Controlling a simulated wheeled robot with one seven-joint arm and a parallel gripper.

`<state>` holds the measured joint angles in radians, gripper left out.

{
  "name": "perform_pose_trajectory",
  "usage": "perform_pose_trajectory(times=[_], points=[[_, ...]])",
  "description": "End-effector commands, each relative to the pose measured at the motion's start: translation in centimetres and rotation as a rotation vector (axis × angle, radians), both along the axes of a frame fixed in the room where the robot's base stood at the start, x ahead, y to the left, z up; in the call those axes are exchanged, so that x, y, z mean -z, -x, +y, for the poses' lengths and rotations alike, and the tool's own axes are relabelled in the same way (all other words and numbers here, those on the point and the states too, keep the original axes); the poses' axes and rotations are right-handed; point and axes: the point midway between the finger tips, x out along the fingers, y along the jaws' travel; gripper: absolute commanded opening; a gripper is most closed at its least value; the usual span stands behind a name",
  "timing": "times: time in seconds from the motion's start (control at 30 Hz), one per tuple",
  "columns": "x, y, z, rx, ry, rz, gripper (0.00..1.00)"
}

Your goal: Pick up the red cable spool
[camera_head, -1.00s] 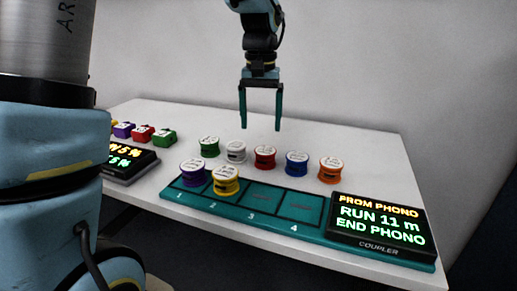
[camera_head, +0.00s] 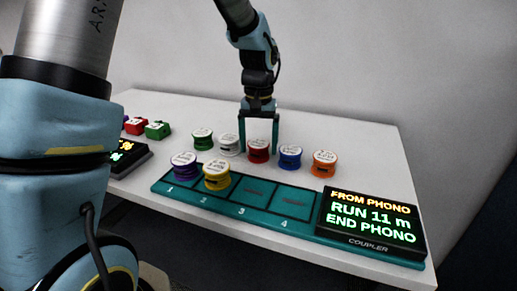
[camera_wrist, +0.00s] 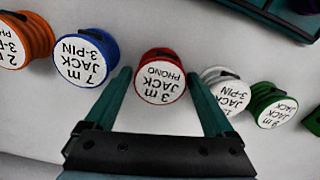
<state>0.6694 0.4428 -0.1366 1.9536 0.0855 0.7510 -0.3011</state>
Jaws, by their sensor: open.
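The red cable spool (camera_head: 258,150) stands upright in the back row on the white table, between the white spool (camera_head: 229,145) and the blue spool (camera_head: 290,157). In the wrist view the red spool (camera_wrist: 160,77) has a white top reading "3 m JACK PHONO". My gripper (camera_head: 259,145) is open, with its teal fingers lowered around the red spool. In the wrist view the gripper's fingers (camera_wrist: 160,95) lie on either side of the red spool, the right one close to the white spool (camera_wrist: 226,90). I cannot tell whether either finger touches.
Green (camera_head: 202,139) and orange (camera_head: 324,163) spools end the row. The teal coupler tray (camera_head: 245,213) in front holds a purple spool (camera_head: 184,165) at 1 and a yellow spool (camera_head: 217,175) at 2; 3 and 4 are empty. Its display (camera_head: 370,222) reads "FROM PHONO, RUN 11 m, END PHONO".

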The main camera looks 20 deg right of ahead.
Motion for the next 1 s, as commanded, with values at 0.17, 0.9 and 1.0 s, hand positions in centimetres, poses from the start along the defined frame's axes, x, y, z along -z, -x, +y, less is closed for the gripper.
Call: perform_pose_trajectory(times=[0.17,0.9,1.0], points=[[0.68,0.01,0.02,0.0,0.0,0.0,0.89],[0.63,-0.01,0.02,-0.001,0.001,-0.001,0.21],[0.62,0.0,0.01,-0.001,0.001,-0.001,0.1]])
